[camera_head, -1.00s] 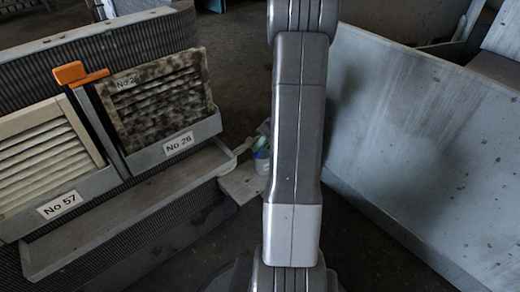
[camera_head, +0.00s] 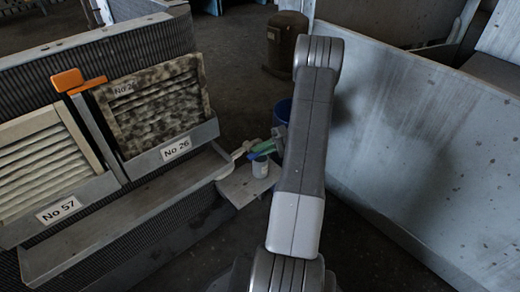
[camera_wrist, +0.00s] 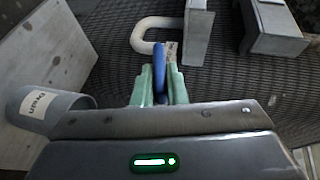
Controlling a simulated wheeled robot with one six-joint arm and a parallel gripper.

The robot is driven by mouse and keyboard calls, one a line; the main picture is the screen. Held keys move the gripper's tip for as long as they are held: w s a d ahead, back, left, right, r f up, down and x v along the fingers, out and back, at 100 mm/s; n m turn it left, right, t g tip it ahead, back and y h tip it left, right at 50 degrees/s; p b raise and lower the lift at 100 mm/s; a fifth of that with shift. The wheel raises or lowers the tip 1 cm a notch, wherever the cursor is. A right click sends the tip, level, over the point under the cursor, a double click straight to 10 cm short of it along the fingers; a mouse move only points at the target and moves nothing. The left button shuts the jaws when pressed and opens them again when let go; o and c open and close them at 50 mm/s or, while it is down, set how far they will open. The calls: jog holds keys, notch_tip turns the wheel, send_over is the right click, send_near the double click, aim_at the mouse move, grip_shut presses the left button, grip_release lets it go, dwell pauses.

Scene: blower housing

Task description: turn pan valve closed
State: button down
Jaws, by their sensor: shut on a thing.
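The pan valve shows as a blue lever (camera_wrist: 159,72) in the wrist view, beside a pale bent pipe (camera_wrist: 150,35) with a small tag. My gripper (camera_wrist: 159,88) has green fingers, one on each side of the lever, and is shut on it. In the head view my gripper (camera_head: 265,147) is small, beside the pale pipe at the end of the trough. The lever's exact angle to the pipe is hard to tell, and the valve body is mostly hidden.
A cup (camera_head: 260,168), labelled "Drain" in the wrist view (camera_wrist: 45,105), stands on a small shelf (camera_head: 240,188) close to my gripper. Filter panels No 57 (camera_head: 40,165) and No 26 (camera_head: 155,105) are left. A large grey panel (camera_head: 420,150) bounds the right.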

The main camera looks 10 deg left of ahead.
jog(key=shift+f+g+y, duration=0.1)
jog(key=shift+g+y, duration=0.2)
jog(key=shift+y, duration=0.2)
jog(key=c, duration=1.5)
grip_release()
jog(key=shift+o, duration=0.2)
jog(key=shift+d, duration=0.15)
jog(key=p+v, duration=1.1)
jog(key=v, duration=0.1)
jog(key=shift+w, duration=0.35)
jog(key=p, duration=0.2)
jog(key=shift+w+d+r+p, duration=0.1)
jog(key=shift+d+r+p, duration=0.1)
jog(key=shift+p, duration=0.1)
